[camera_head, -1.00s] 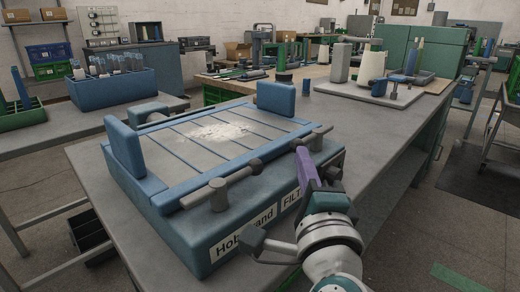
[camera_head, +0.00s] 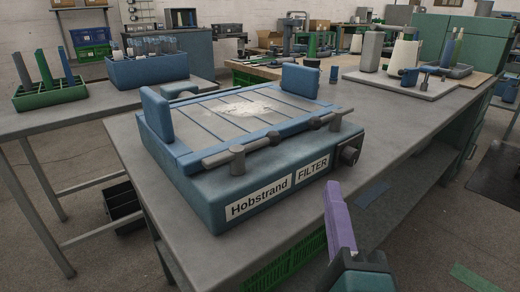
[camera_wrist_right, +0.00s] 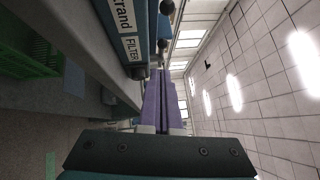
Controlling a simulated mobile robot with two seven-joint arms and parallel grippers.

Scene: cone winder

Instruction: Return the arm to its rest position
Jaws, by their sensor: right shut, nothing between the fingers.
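My right gripper (camera_head: 330,187) has purple fingers and shows at the lower right of the head view, in front of the table's front edge. In the right wrist view its two purple fingers (camera_wrist_right: 162,75) lie together, shut, with nothing between them. The gripper is apart from the blue filter box (camera_head: 250,205), which stands on the grey table and bears the labels "Hobstrand" and "FILTER". My left gripper is not in view.
The grey table (camera_head: 400,110) has a front edge close to my right gripper. A green crate (camera_head: 285,262) sits beneath it. A board with a white cone (camera_head: 404,57) stands farther back. A blue rack (camera_head: 150,72) and a green rack (camera_head: 50,95) stand at the left.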

